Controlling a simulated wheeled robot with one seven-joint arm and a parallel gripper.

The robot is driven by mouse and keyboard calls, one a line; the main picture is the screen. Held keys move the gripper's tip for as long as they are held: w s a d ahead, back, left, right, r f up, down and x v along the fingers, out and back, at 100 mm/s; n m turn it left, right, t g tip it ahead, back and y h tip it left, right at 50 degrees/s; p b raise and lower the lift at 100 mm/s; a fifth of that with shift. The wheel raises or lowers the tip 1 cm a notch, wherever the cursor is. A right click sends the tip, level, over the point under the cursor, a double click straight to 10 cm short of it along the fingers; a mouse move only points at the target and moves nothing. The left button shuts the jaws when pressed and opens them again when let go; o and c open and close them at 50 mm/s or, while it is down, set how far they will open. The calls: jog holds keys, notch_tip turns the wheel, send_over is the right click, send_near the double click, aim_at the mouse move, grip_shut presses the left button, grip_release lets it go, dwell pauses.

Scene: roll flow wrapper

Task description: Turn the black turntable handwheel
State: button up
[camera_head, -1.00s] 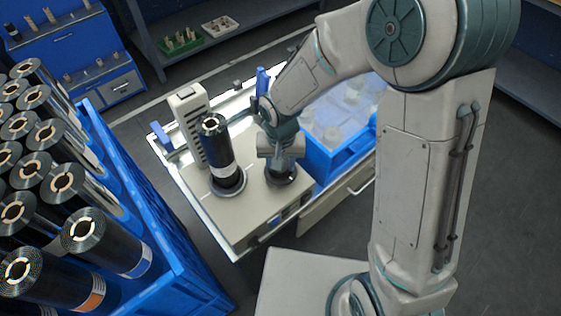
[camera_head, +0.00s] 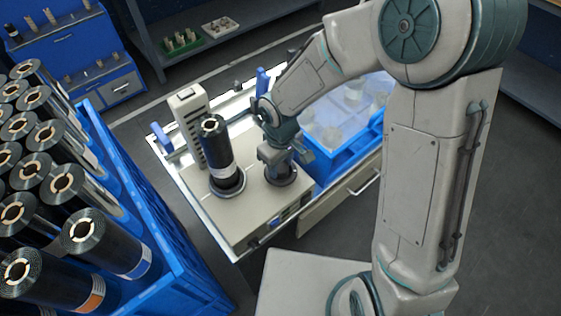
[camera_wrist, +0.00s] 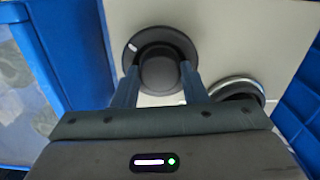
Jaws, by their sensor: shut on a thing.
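The black turntable handwheel (camera_head: 282,180) is a low round disc on the beige machine top, right of the upright roll. It shows in the wrist view (camera_wrist: 134,58) with a small white mark on its upper-left rim. My gripper (camera_head: 279,165) points down over it. In the wrist view my gripper (camera_wrist: 160,73) has its two fingers on either side of the handwheel's raised round hub, shut on it. A dark film roll (camera_head: 217,150) stands upright on a round base beside the handwheel. Part of a round silver-rimmed piece (camera_wrist: 238,88) shows in the wrist view.
A blue bin (camera_head: 322,168) with pale contents stands close to the right of the gripper. A white vented unit (camera_head: 187,120) stands behind the roll. A blue crate (camera_head: 175,262) full of rolls is at the left.

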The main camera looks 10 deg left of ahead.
aim_at(280, 166)
jog(key=shift+n, duration=0.5)
jog(key=o, duration=1)
notch_tip(280, 166, up, 14)
jog(key=shift+f, duration=0.1)
dwell(0.4)
